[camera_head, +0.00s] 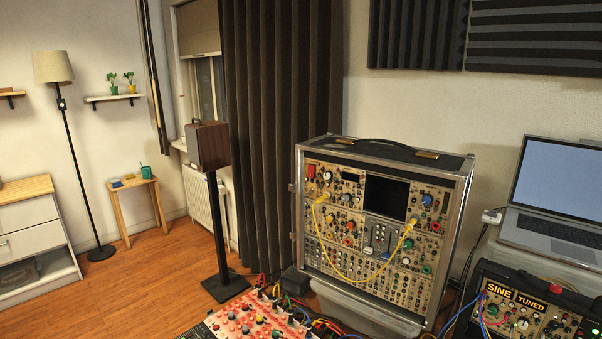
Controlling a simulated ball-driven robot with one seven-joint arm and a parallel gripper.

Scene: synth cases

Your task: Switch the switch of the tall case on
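The tall case (462,199) stands upright right of the middle, with a metal frame, a black top and a handle. Its front holds beige synth panels with many knobs, a dark screen (386,197) and a yellow cable (334,262) looped between jacks. A red part (311,171) shows at its upper left; I cannot tell whether it is the switch or its position. My gripper is not in view.
A red-panelled synth (250,323) with cables lies in front at the bottom. A small case marked SINE and TUNED (525,305) and a laptop (562,189) are at the right. A speaker on a stand (208,146) is left of the case. Wooden floor (150,280) is open at the left.

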